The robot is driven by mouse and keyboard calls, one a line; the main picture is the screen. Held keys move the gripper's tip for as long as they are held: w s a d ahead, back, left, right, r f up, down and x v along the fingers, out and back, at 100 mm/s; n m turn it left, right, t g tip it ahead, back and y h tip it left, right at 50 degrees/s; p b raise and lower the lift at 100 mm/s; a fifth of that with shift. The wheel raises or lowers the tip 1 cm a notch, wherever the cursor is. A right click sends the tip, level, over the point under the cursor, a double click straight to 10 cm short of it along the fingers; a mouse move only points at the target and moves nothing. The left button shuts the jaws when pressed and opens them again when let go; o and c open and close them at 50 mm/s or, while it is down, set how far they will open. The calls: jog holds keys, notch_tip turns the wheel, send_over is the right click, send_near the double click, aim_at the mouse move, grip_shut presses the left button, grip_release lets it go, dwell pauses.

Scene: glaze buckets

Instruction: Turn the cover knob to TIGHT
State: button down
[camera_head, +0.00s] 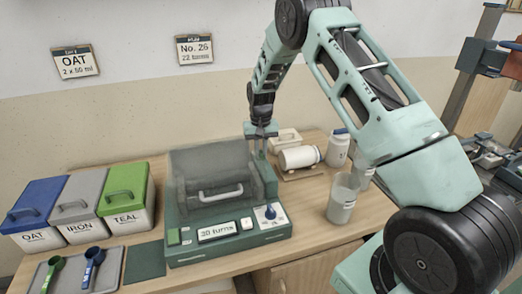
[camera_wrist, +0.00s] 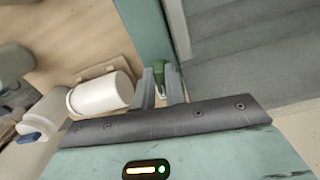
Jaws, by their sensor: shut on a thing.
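The machine (camera_head: 185,249) is a dark green box with a smoky clear cover (camera_head: 205,162) that looks closed over a pale handle. My gripper (camera_head: 261,147) is at the upper right of the cover, pointing down. In the wrist view, my gripper (camera_wrist: 163,88) has its fingers shut on a small green knob (camera_wrist: 167,74), taken to be the cover knob. In the head view the knob is hidden by the gripper, and no TIGHT mark is readable.
A display (camera_head: 217,231) seems to read 20 turns. Lidded OAT, IRON and TEAL bins (camera_head: 126,215) stand left, behind scoops on a tray.

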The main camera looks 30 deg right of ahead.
jog(key=shift+r, duration=0.1)
jog(key=c, duration=1.7)
grip_release()
